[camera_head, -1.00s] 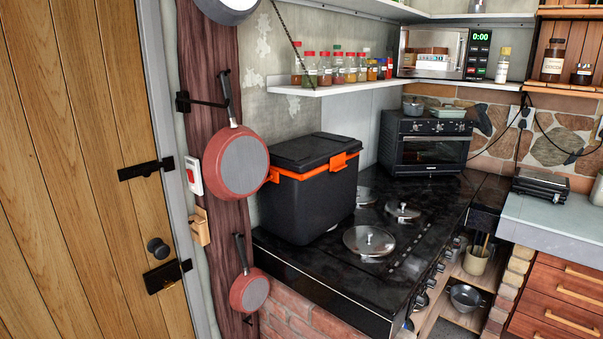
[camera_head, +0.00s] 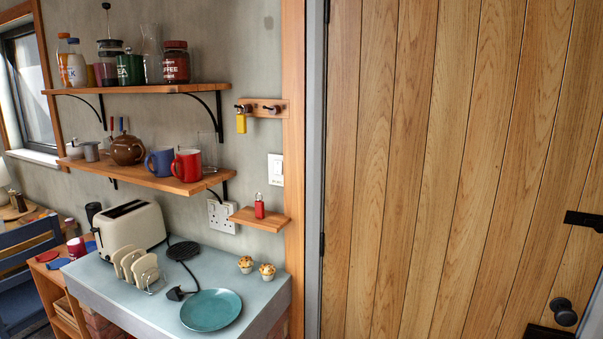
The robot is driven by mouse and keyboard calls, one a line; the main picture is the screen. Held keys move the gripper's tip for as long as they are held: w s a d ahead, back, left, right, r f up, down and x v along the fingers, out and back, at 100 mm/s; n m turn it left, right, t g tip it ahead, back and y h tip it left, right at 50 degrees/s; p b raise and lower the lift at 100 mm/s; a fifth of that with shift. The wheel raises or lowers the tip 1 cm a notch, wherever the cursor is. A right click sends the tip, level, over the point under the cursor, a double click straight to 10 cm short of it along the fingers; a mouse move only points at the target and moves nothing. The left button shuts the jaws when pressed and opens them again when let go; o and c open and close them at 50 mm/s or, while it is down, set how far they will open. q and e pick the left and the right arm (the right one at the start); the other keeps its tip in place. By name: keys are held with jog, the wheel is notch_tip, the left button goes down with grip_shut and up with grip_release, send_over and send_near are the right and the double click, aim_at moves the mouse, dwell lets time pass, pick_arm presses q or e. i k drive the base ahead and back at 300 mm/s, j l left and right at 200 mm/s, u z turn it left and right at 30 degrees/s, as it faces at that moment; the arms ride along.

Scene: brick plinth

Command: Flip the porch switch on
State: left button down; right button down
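A white wall switch (camera_head: 275,169) is on the grey wall, left of the wooden door frame and below the key hook rail. It is small in the view, with faint lettering under its rocker that I cannot read. I cannot tell whether it is on or off. Neither of my grippers shows in the head view.
A wooden door (camera_head: 430,170) fills the right. A small shelf (camera_head: 262,220) with a red padlock-like item sits below the switch, beside a wall socket (camera_head: 222,215). A counter (camera_head: 180,305) holds a toaster (camera_head: 130,228), toast rack, teal plate (camera_head: 211,311) and two muffins. Two mug-and-jar shelves are above.

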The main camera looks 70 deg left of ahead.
aim_at(278, 165)
jog(key=u, duration=2.5)
